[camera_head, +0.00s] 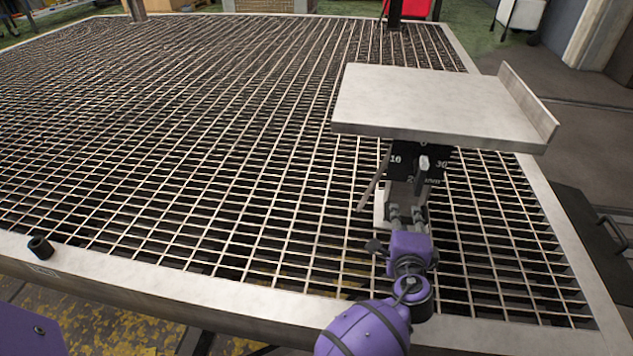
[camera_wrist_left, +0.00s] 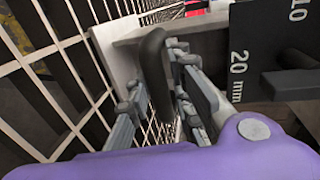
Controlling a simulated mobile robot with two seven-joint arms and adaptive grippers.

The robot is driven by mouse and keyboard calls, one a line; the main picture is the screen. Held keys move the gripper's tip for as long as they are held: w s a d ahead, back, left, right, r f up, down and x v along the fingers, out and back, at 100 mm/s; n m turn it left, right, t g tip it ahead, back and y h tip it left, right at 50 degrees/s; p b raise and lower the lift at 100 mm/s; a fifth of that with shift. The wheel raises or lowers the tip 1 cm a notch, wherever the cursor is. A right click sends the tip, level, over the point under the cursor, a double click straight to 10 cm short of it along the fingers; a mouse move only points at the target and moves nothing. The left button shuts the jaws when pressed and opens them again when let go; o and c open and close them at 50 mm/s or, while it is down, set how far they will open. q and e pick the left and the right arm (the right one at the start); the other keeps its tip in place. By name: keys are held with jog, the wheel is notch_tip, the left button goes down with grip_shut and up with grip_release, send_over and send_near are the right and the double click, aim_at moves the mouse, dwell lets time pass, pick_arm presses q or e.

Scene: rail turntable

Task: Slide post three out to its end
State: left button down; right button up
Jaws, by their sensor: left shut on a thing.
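A pale flat plate (camera_head: 430,100) with a raised lip on its right edge stands over the grating on a support. No number naming a post is readable. My left gripper (camera_head: 406,214) is low in front of the support, below the scale. In the left wrist view its fingers (camera_wrist_left: 160,95) are shut on a dark rounded handle (camera_wrist_left: 153,55). The fingers hide the handle's lower part. My right gripper is not seen.
An open metal grating (camera_head: 230,140) fills the area left of the support, inside a pale frame (camera_head: 190,285). A short dark cylinder (camera_head: 40,247) sits on the near left frame edge. A dark upright (camera_head: 394,14) stands at the far edge. The grating's top is mostly clear.

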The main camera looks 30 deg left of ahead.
pick_arm(q)
jog(key=shift+w+d+f+b, duration=0.1)
jog(key=shift+w+d+b, duration=0.05)
jog(key=shift+d, duration=0.6)
jog(key=shift+w+d+f+b, duration=0.1)
jog(key=shift+d+b, duration=0.05)
jog(key=shift+d, duration=0.6)
jog(key=c, duration=1.6)
grip_release()
jog(key=shift+w+d, duration=0.1)
jog(key=shift+w, duration=0.05)
jog(key=shift+c, duration=0.2)
jog(key=shift+r, duration=0.1)
jog(key=shift+r, duration=0.1)
